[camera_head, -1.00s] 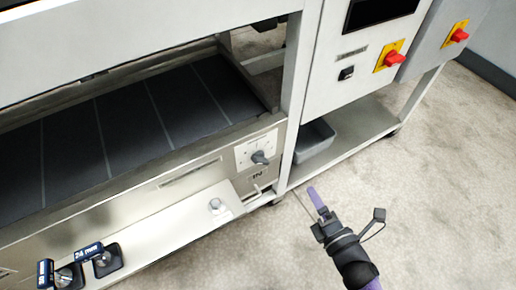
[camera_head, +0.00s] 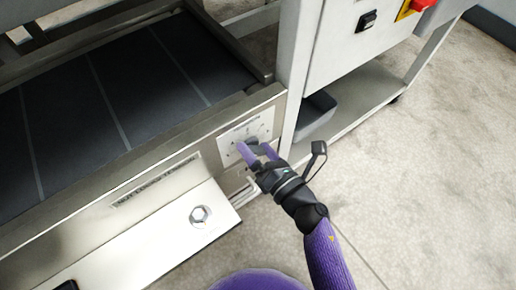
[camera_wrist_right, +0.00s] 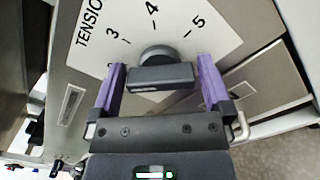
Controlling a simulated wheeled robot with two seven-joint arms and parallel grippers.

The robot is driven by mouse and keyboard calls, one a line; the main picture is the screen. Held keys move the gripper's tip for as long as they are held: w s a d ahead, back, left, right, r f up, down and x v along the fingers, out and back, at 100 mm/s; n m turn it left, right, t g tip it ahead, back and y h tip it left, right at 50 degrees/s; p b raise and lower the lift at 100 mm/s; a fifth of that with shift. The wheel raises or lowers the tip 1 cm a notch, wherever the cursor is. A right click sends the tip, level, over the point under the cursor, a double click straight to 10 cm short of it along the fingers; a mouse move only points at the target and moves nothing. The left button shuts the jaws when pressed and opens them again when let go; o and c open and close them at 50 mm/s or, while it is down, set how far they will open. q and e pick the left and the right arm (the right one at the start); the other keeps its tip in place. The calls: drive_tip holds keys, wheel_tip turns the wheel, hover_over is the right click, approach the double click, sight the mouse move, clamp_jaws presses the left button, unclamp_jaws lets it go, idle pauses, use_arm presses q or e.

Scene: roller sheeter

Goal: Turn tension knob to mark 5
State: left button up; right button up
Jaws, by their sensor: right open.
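The dark tension knob (camera_wrist_right: 158,72) sits on a white dial plate (camera_wrist_right: 215,28) printed with "TENSION" and the marks 3, 4 and 5. In the wrist view, the knob's flat grip bar lies nearly level across the picture; I cannot tell which mark it points to. My right gripper (camera_wrist_right: 159,85) is open, with one purple finger on each side of the knob and small gaps showing. In the head view, my right gripper (camera_head: 257,149) is at the dial plate (camera_head: 243,131) and hides much of the knob. My left gripper is out of view.
A steel front panel (camera_head: 150,180) carries the dial, above a pale ledge with a round bolt (camera_head: 200,216). The dark belt (camera_head: 110,100) lies behind. A frame post (camera_head: 298,70) and grey bin (camera_head: 316,116) stand right of the dial. Open floor (camera_head: 420,180) lies to the right.

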drive_tip(key=c, duration=1)
drive_tip(key=shift+o, duration=0.2)
